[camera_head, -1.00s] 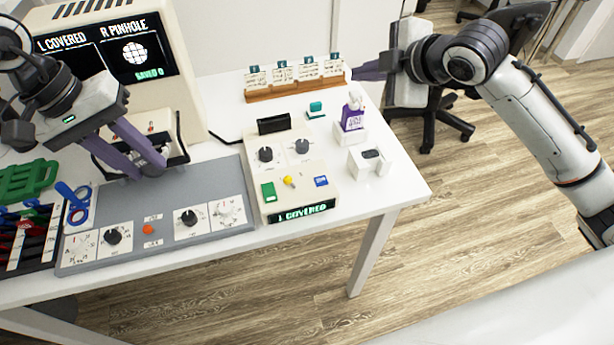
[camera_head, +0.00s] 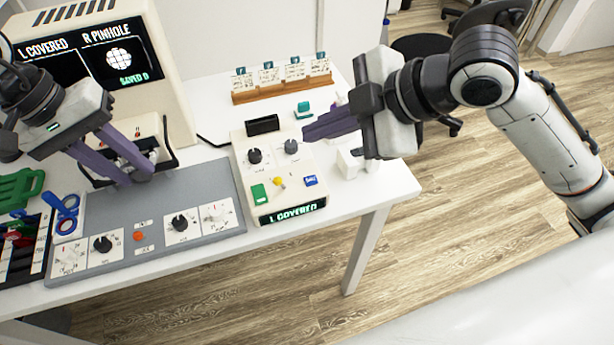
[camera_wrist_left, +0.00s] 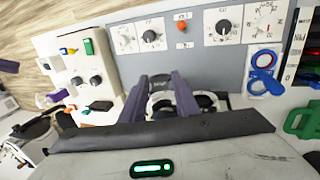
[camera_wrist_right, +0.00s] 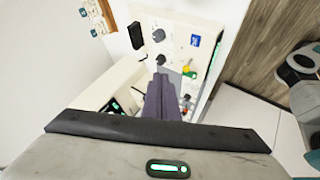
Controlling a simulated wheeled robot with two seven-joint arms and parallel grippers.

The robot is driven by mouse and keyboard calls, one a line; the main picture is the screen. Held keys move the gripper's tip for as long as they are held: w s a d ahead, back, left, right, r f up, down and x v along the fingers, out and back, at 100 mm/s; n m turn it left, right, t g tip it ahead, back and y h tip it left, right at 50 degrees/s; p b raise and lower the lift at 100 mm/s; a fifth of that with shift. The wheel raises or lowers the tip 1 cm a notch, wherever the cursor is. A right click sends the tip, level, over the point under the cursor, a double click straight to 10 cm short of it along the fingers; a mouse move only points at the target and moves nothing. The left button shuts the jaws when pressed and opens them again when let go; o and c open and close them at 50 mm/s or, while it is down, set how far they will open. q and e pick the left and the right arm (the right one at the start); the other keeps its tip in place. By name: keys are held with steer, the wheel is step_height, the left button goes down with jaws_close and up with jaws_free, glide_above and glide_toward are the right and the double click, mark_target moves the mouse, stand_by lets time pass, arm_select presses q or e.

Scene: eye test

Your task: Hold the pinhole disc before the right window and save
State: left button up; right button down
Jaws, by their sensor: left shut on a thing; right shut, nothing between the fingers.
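The cream machine's screen (camera_head: 100,55) reads L COVERED, R PINHOLE and SAVED 0. My left gripper (camera_head: 142,174) is shut at the machine's front, by the black frame around its windows. The pinhole disc is mostly hidden there; a dark piece shows at the fingertips, and I cannot make out its shape. The left wrist view shows the fingers (camera_wrist_left: 168,82) before a white and dark round part. The control box (camera_head: 290,212) has a green button (camera_head: 258,193), a yellow lever (camera_head: 279,182), a blue button (camera_head: 311,180) and two dark knobs. My right gripper (camera_head: 306,134) is shut and empty above its right side.
A grey panel (camera_head: 150,240) with dials and an orange button lies at the front. A wooden card rack (camera_head: 282,93) and a teal stamp-like block (camera_head: 303,110) stand behind the box.

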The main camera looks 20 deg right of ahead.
mark_target(318, 182)
steer(key=shift+f, duration=4.3)
steer(key=shift+f, duration=0.15)
steer(key=shift+f, duration=0.3)
steer(key=shift+f, duration=0.4)
steer(key=shift+r, duration=0.85)
steer(key=shift+r, duration=2.5)
